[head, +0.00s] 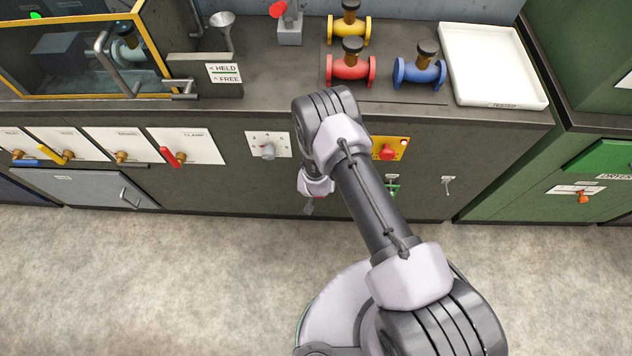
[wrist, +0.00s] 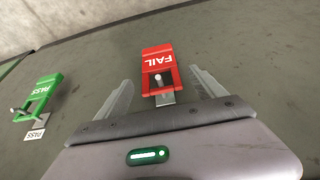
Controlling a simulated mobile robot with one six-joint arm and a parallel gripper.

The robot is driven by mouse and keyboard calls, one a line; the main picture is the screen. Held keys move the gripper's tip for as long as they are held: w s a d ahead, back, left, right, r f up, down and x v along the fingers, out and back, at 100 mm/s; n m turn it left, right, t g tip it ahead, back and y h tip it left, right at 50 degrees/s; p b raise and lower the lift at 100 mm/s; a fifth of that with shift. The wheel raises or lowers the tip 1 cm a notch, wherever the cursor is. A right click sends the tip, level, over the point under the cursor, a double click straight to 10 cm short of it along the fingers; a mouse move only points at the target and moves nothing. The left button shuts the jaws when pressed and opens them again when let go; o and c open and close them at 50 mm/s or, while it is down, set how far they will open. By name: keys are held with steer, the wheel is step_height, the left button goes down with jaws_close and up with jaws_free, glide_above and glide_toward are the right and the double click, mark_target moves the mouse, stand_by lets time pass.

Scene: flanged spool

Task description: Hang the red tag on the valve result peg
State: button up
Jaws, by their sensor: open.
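The red tag (wrist: 157,68), lettered FAIL, hangs on a small peg (wrist: 158,82) on the dark cabinet front in the wrist view. My gripper (wrist: 161,77) is open, with one finger on each side of the red tag and visible gaps between. In the head view my gripper (head: 312,203) is low at the cabinet front, with a bit of red at its tip. A bare peg (head: 447,186) with a small unreadable label is farther right on the same front; I cannot tell whether it is the valve result peg.
A green PASS tag (wrist: 38,96) hangs on its own peg beside the red one; it also shows in the head view (head: 392,188). A yellow plate with a red button (head: 388,152) is above. Red, yellow and blue flanged spools and a white tray (head: 492,64) are on the bench.

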steer(key=p+v, duration=0.5)
steer(key=v, duration=1)
steer(key=w+d+r+m+y, duration=0.1)
steer(key=w+r, duration=0.1)
steer(key=r, duration=1.2)
steer(key=w+d+r+m+y, duration=0.1)
steer(key=w+r, duration=0.2)
steer(key=r, duration=1.1)
steer(key=s+d+r+m+t, duration=0.1)
steer(key=s+d+r, duration=0.2)
steer(key=s+r, duration=0.45)
steer(key=s+d+r, duration=0.3)
steer(key=s+r, duration=0.2)
steer(key=r, duration=0.6)
steer(key=s+d+r+m, duration=0.1)
steer(key=s+d+r, duration=0.1)
steer(key=s, duration=0.8)
steer(key=shift+v, duration=0.8)
steer(key=shift+w+r, duration=0.1)
steer(key=shift+w, duration=0.1)
